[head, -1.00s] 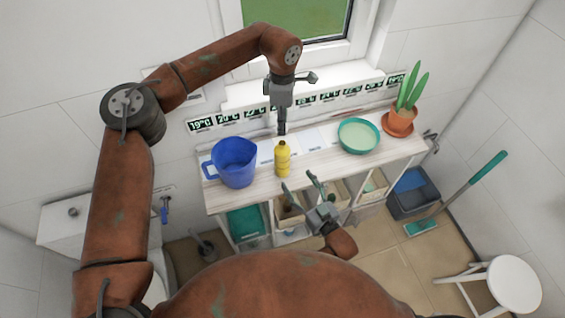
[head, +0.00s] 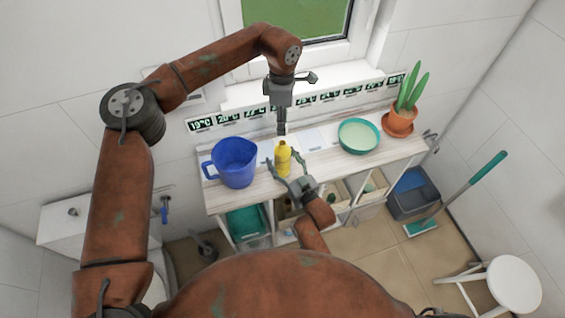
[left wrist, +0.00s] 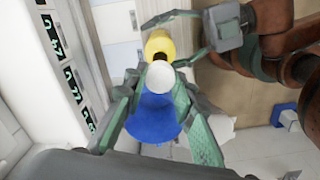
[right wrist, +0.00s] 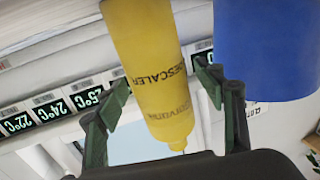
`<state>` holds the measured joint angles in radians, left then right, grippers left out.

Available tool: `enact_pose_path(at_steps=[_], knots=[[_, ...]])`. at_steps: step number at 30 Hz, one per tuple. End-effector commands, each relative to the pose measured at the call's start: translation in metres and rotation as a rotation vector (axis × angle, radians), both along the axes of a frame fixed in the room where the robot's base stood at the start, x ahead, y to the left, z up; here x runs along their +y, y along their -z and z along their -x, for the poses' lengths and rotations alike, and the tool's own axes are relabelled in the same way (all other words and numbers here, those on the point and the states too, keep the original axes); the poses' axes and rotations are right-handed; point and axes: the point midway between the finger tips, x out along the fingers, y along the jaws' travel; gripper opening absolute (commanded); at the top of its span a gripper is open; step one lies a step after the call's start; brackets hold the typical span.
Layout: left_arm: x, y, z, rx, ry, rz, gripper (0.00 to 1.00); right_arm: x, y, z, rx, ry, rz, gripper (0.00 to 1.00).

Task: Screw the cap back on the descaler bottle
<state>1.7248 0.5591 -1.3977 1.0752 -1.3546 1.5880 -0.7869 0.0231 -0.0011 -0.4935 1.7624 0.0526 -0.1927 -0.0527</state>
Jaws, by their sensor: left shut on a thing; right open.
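The yellow descaler bottle (head: 283,161) stands upright on the shelf top, right of the blue jug. In the left wrist view its yellow body (left wrist: 158,42) shows with a dark neck area, partly hidden by the white cap (left wrist: 160,78). My left gripper (head: 282,131) is shut on this cap, above the bottle. My right gripper (head: 286,163) is open, its fingers spread to either side of the bottle. In the right wrist view the bottle (right wrist: 150,70) appears upside down between the open fingers, its label readable; I cannot tell whether they touch it.
The blue jug (head: 233,163) stands close on the left. A teal bowl (head: 359,135) and a potted plant (head: 398,121) stand to the right on the shelf top (head: 330,167). A row of temperature signs (head: 229,118) runs along the back. Bins sit below.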

Motion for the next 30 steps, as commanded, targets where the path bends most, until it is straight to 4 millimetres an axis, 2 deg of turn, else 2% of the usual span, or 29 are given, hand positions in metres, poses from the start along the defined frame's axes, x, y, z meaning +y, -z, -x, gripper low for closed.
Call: enact_pose_path(at_steps=[11, 30], knots=[[-0.0001, 0.0, 0.0, 0.0, 0.0, 0.0, 0.15, 0.0016, -0.0005, -0.0033, -0.001, 0.0, 0.0, 0.62], [-0.0002, 0.0, 0.0, 0.0, 0.0, 0.0, 0.15, 0.0014, -0.0003, -0.0031, 0.0, 0.001, 0.0, 0.18]])
